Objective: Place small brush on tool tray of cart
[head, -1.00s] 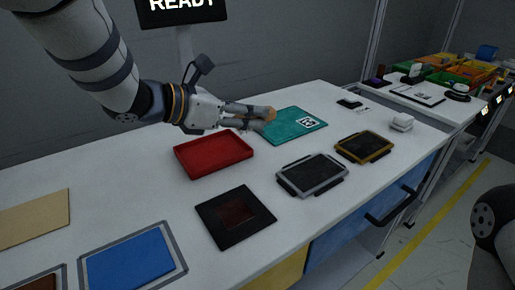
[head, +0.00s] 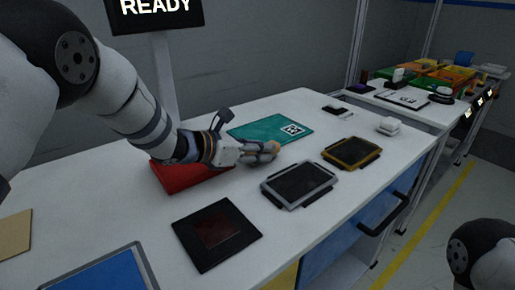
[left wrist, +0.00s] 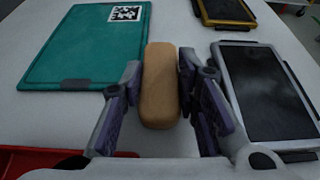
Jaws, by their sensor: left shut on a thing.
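My left gripper (head: 262,149) is shut on a tan, rounded block that looks like the small brush (left wrist: 160,85). In the left wrist view the block stands between the two fingers, and any bristles are hidden. In the head view the gripper is over the white table, between the teal board (head: 262,128) and the grey-framed tablet (head: 298,184). I cannot tell how high it holds the block. No tray is clearly marked as the cart's tool tray. A red tray (head: 172,181) lies behind my left forearm, partly hidden. My right gripper is not in view.
A yellow-framed tablet (head: 351,153), a white block (head: 388,126) and a black framed panel (head: 217,234) lie on the white table (head: 330,220).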

